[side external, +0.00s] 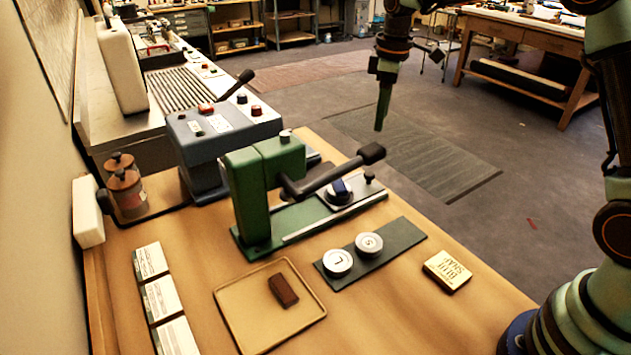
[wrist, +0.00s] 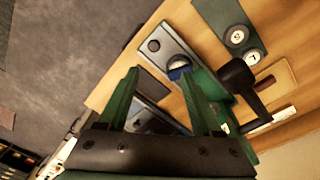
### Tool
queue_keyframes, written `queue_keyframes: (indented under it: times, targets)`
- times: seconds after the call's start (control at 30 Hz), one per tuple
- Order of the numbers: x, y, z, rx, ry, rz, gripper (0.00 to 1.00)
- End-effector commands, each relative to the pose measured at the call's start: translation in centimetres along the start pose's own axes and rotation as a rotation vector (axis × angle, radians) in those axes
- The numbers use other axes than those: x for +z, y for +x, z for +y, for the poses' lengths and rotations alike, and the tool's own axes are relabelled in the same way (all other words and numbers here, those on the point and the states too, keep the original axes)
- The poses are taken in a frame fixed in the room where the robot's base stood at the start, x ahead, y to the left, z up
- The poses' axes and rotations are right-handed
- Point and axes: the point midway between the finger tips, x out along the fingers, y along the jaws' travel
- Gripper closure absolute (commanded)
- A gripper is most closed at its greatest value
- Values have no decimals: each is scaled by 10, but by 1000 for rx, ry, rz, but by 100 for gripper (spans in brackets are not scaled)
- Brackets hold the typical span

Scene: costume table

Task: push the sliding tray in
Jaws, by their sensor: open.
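The green press (side external: 250,185) stands on the wooden table with a dark lever handle (side external: 372,153). A grey metal sliding tray (side external: 372,196) extends to the right from its green base, holding a round die with a blue piece (side external: 340,189) and a small dark knob (side external: 369,178) near its outer end. The tray also shows in the wrist view (wrist: 165,38), with the blue piece (wrist: 179,72) beyond my fingers. My gripper (side external: 380,118) hangs in the air above and behind the tray, apart from it. In the wrist view its two green fingers (wrist: 160,68) are spread with nothing held.
A dark strip (side external: 400,243) with two round discs marked S and L (side external: 369,244) lies in front of the press. A shallow tan tray (side external: 240,332) holds a brown block (side external: 284,290). A small box (side external: 447,270) sits at right. A blue-grey machine (side external: 215,135) stands behind.

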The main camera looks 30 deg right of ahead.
Motion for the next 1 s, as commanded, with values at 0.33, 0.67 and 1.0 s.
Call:
queue_keyframes:
  times: [0.33, 0.67, 1.0]
  targets:
    - [-11, 47, 22, -54, -117, -51, 33]
    - [-8, 89, 19, -58, -119, -55, 33]
    - [-5, 148, 16, -57, -118, -54, 33]
